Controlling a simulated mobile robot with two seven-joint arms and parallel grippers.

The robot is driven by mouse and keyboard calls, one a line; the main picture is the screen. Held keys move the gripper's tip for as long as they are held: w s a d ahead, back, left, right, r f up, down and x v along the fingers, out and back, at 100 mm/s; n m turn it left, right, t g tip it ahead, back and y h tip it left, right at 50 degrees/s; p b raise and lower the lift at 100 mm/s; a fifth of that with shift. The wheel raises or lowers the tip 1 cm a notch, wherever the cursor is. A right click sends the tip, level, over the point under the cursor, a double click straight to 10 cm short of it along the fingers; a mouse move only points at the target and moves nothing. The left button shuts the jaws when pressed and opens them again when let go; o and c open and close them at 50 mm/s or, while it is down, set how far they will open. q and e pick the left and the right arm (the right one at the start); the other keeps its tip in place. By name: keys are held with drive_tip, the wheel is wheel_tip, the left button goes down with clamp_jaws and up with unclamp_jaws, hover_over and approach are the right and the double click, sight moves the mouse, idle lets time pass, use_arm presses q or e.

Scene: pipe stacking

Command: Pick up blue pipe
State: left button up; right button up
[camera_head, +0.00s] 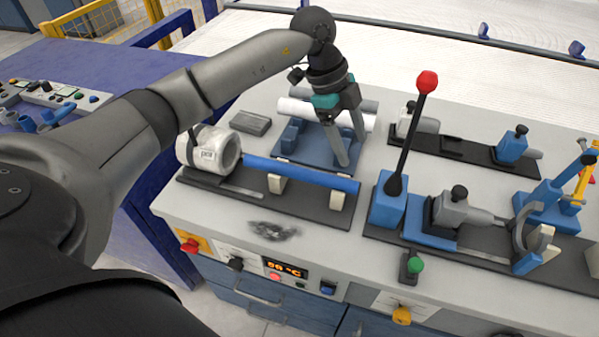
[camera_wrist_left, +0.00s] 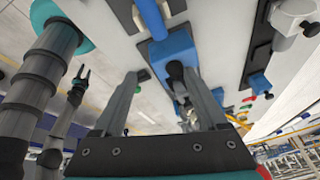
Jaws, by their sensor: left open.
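The blue pipe (camera_head: 300,173) lies across two cream supports on a dark base plate near the front edge of the bench. My left gripper (camera_head: 349,153) is open and empty, fingers pointing down. In the head view, its fingertips appear just behind the right half of the pipe, apart from it; the exact gap is hard to judge. In the left wrist view the gripper (camera_wrist_left: 162,82) has its two fingers wide apart with nothing held. A small dark gripper (camera_wrist_left: 79,82), seemingly my right one, shows at the left of that view.
White and grey pipes (camera_head: 296,108) lie on a blue rack behind the gripper. A white insulated roll (camera_head: 212,148) stands at the pipe's left end. A red-knobbed lever (camera_head: 408,135) rises to its right. Clamps and vises fill the right side.

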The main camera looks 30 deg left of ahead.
use_arm(q)
drive_tip(key=a+r+n+g+y, duration=0.1)
drive_tip(key=a+r+n+y, duration=0.2)
drive_tip(key=a, duration=0.8)
drive_tip(key=y+b, duration=0.1)
hover_over(299, 169)
drive_tip(key=shift+n, duration=0.3)
drive_tip(key=f, duration=0.9)
drive_tip(key=shift+w+a+f, duration=0.15)
drive_tip(key=shift+w+f, duration=0.1)
drive_tip(key=shift+f, duration=0.15)
drive_tip(key=shift+s+f+b, duration=0.2)
drive_tip(key=shift+f+b, duration=0.45)
drive_tip(key=shift+f, duration=2.5)
drive_tip(key=shift+r, duration=0.1)
clamp_jaws()
